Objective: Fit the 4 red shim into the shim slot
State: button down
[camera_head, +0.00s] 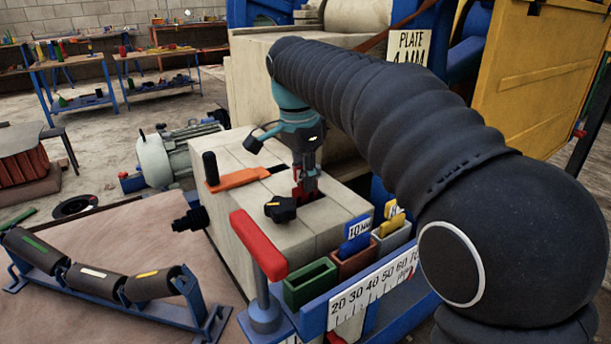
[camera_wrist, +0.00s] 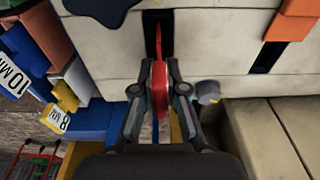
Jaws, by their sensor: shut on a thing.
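My gripper (camera_head: 305,182) is shut on a red shim (camera_wrist: 159,90) above the top of the pale block (camera_head: 250,232). In the wrist view my gripper (camera_wrist: 160,100) has one finger on each side of the shim, and its red far end overlaps a narrow dark slot (camera_wrist: 151,38). I cannot tell how deep the shim sits in that slot. In the head view only a small part of the red shim (camera_head: 308,194) shows beneath the fingers. A sign reading PLATE 4 MM (camera_head: 408,47) stands behind the arm.
An orange piece (camera_head: 244,178) with a black handle lies beside another dark slot (camera_wrist: 268,57). A black knob (camera_head: 280,209) sits close to my gripper. Green (camera_head: 310,285) and brown (camera_head: 354,258) bins, blue and yellow labelled shims and a red T-handle (camera_head: 258,245) stand in front.

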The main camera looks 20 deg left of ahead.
jog(key=shift+f+b, duration=0.65)
jog(key=shift+f, duration=0.55)
jog(key=c, duration=1.1)
grip_release()
jog(key=shift+c, duration=0.2)
jog(key=shift+f, duration=0.1)
jog(key=r, duration=0.8)
jog(key=s+a+r, duration=0.1)
jog(key=r, duration=0.3)
